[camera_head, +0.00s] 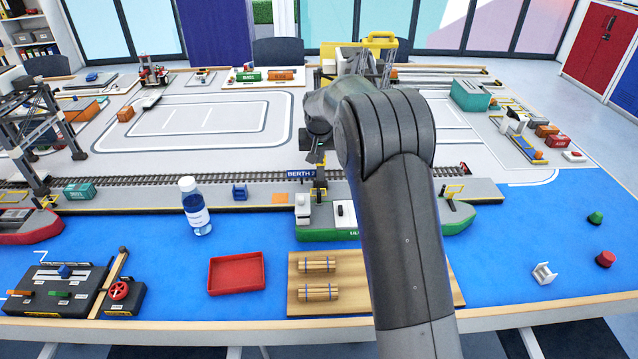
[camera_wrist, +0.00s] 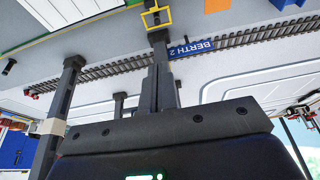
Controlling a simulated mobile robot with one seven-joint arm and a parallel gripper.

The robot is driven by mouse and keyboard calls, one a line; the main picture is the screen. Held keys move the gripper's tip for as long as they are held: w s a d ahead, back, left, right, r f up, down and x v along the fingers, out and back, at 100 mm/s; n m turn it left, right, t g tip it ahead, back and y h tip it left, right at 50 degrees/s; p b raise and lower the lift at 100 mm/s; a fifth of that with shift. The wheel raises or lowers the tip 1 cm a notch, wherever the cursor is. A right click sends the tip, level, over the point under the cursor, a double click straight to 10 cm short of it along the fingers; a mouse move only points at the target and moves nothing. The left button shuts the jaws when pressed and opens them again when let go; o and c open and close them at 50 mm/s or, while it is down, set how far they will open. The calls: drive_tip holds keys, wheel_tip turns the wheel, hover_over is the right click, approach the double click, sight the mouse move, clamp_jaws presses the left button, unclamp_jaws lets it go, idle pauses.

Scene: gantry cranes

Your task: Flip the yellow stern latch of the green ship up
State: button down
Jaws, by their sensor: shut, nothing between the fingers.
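The green ship (camera_head: 330,235) lies along the quay in the head view, its middle hidden behind my arm. A white cabin (camera_head: 303,208) stands at its left end.
The BERTH 2 sign (camera_head: 301,173) stands close to my gripper, beside the rail track (camera_wrist: 110,68). A bottle (camera_head: 195,207), a red tray (camera_head: 237,273) and a wooden board (camera_head: 300,262) are in front. A gantry crane (camera_head: 365,60) stands behind my arm.

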sight(319, 191)
drive_tip(key=shift+f, duration=0.1)
drive_tip(key=x, duration=1)
drive_tip(key=shift+f, duration=0.15)
drive_tip(key=shift+s+r, duration=0.15)
drive_tip(key=shift+s, duration=0.4)
drive_tip(key=shift+s+r, duration=0.2)
drive_tip(key=shift+s, duration=0.4)
drive_tip(key=shift+s+f, duration=0.1)
drive_tip(key=shift+s, duration=0.75)
